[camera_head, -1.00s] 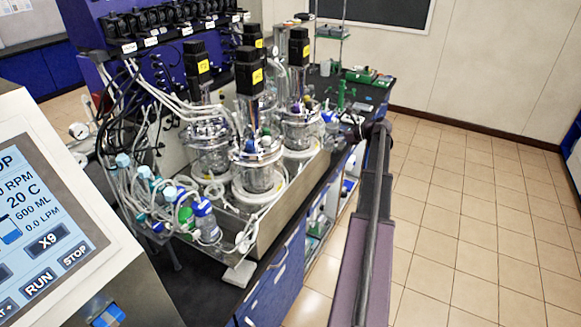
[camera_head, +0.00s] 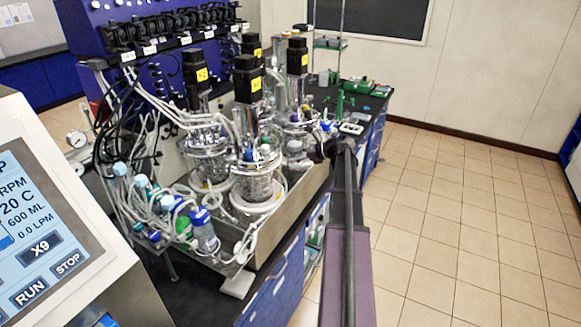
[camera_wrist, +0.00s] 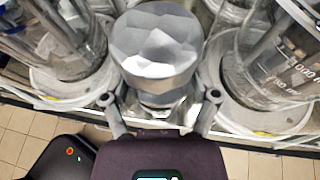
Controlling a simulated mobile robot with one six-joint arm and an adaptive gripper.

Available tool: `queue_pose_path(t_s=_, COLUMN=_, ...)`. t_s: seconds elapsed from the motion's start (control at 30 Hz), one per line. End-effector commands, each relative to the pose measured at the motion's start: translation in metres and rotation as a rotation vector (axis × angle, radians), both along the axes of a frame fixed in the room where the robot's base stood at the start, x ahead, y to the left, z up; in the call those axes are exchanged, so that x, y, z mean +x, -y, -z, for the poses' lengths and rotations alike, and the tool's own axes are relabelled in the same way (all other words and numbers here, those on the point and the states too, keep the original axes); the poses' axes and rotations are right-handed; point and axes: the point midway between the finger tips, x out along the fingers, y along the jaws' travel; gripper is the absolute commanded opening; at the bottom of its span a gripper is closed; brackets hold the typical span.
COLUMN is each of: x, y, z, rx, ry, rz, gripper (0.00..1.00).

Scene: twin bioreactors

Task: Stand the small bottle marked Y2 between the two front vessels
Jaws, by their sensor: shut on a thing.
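My gripper (camera_wrist: 160,97) is shut on a small bottle with a wide, faceted grey cap (camera_wrist: 157,48). Its clear body shows only a little below the cap, and no Y2 mark is readable. In the wrist view the bottle is between a glass vessel (camera_wrist: 65,75) on the left and a graduated glass vessel (camera_wrist: 262,88) on the right. In the head view the small bottle's grey top (camera_head: 294,147) shows at the tray's right side, between the near front vessel (camera_head: 258,186) and the one behind it (camera_head: 298,128). I cannot tell whether its base touches the tray.
The metal tray wall (camera_head: 292,212) runs along the bench edge below my arm. Tubes and blue-capped bottles (camera_head: 204,232) crowd the near left. A control screen (camera_head: 45,235) stands at the left. The tiled floor (camera_head: 455,230) at right is clear.

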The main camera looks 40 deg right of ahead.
Motion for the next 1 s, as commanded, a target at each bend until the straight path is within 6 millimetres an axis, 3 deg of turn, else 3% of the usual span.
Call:
queue_pose_path(t_s=0.47, x=0.003, y=-0.007, z=0.0, rx=0.001, ry=0.001, rz=0.0, gripper=0.22)
queue_pose_path(t_s=0.63, x=0.006, y=-0.019, z=0.002, rx=0.0, ry=0.001, rz=-0.001, gripper=0.22)
queue_pose_path(t_s=1.0, x=0.007, y=-0.019, z=0.034, rx=0.0, ry=0.001, rz=-0.001, gripper=0.22)
